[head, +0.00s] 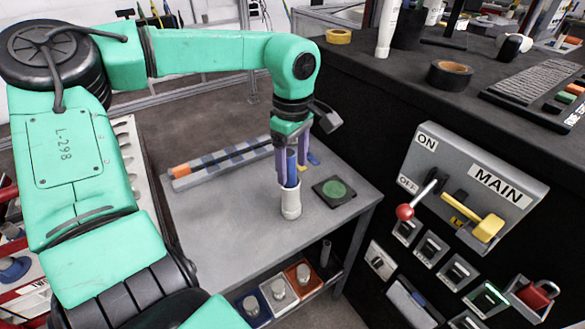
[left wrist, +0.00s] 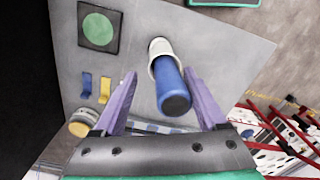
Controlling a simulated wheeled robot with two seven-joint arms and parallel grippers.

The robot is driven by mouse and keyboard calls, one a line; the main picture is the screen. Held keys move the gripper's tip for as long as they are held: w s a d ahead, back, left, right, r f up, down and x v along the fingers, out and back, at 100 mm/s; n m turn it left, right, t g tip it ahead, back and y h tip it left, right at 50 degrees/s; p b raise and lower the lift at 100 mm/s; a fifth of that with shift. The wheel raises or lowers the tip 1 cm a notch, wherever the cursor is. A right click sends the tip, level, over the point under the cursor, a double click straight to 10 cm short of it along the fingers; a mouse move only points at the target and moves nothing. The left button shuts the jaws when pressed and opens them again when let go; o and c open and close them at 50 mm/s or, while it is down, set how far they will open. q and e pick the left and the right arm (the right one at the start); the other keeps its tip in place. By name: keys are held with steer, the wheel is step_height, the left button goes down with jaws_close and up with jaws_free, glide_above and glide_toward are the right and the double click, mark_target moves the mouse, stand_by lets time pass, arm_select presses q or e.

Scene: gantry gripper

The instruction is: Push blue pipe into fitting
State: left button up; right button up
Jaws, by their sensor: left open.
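The blue pipe (head: 292,170) stands upright with its lower end in the white fitting (head: 291,204) on the grey table (head: 225,225). In the left wrist view, the blue pipe (left wrist: 172,92) sticks out of the white fitting's (left wrist: 158,47) mouth. My left gripper (head: 292,178) points down over the pipe, with its purple fingers apart on either side of it. In the left wrist view, the left gripper (left wrist: 160,78) is open, with the pipe's free end between its fingers. How deep the pipe sits is hidden inside the fitting. My right gripper is not in view.
A black pad with a green disc (head: 334,190) lies right of the fitting. A long rack (head: 222,162) lies behind it on the table. Small blue and yellow pieces (left wrist: 95,87) lie nearby. A switch panel (head: 470,185) stands at the right. The table's front is clear.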

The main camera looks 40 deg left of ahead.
arm_select(q)
step_height(320, 180, up, 13)
steer(key=shift+f, duration=0.2)
